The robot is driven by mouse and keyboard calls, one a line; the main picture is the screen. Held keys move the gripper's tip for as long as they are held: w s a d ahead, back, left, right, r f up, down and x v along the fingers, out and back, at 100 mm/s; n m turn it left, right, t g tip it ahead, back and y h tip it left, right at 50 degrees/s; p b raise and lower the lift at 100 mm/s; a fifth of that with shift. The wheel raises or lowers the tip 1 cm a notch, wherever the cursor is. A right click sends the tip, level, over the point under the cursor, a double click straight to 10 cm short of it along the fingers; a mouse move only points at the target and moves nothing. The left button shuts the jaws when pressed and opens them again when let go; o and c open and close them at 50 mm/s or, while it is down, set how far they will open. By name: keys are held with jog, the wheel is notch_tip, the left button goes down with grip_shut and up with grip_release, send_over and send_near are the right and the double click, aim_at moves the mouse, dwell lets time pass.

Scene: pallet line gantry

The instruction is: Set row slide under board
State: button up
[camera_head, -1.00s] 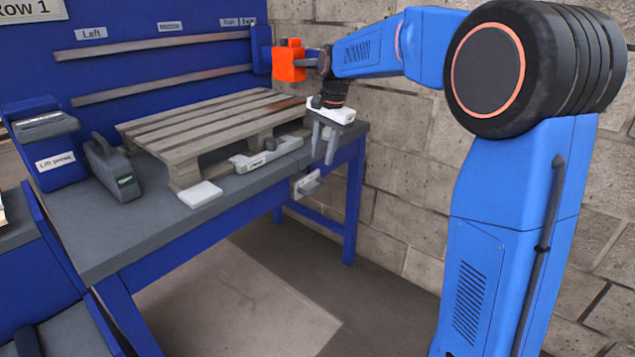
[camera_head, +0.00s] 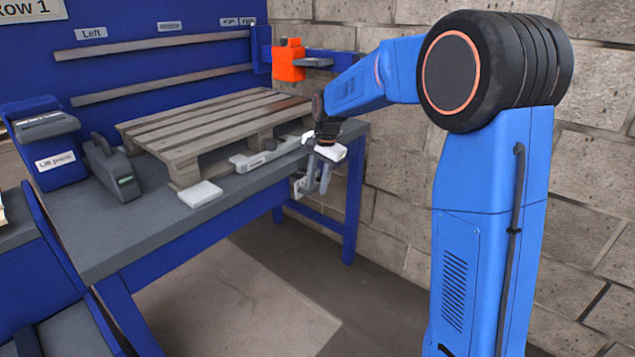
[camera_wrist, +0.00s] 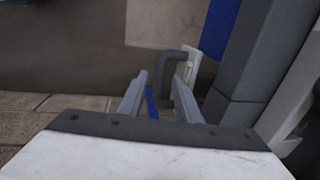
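The wooden pallet board (camera_head: 205,125) lies raised on blocks on the grey bench. A grey handle on a pale plate (camera_head: 297,187) sits under the bench's front edge, partly hidden behind my gripper; I take it for the row slide, though I cannot read a label on it. In the wrist view, the hooked grey handle (camera_wrist: 166,62) and its pale plate show just beyond my fingertips. My gripper (camera_head: 316,186) points down at the bench's right front corner. In the wrist view, my gripper (camera_wrist: 160,80) has its fingers apart, with nothing clearly held.
A pale grey bar with a lever (camera_head: 265,156) lies along the pallet's front. A white pad (camera_head: 200,194) and a dark grey boxy tool (camera_head: 110,168) are to its left. An orange block (camera_head: 289,62) is on the back rail's right end. The floor in front is clear.

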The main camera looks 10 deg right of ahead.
grip_shut()
jog(key=s+d, duration=0.5)
jog(key=s, duration=0.2)
grip_release()
jog(key=shift+r, duration=0.15)
notch_tip(320, 180, up, 17)
jog(key=s+d, duration=0.2)
jog(key=shift+s, duration=0.2)
dwell(0.3)
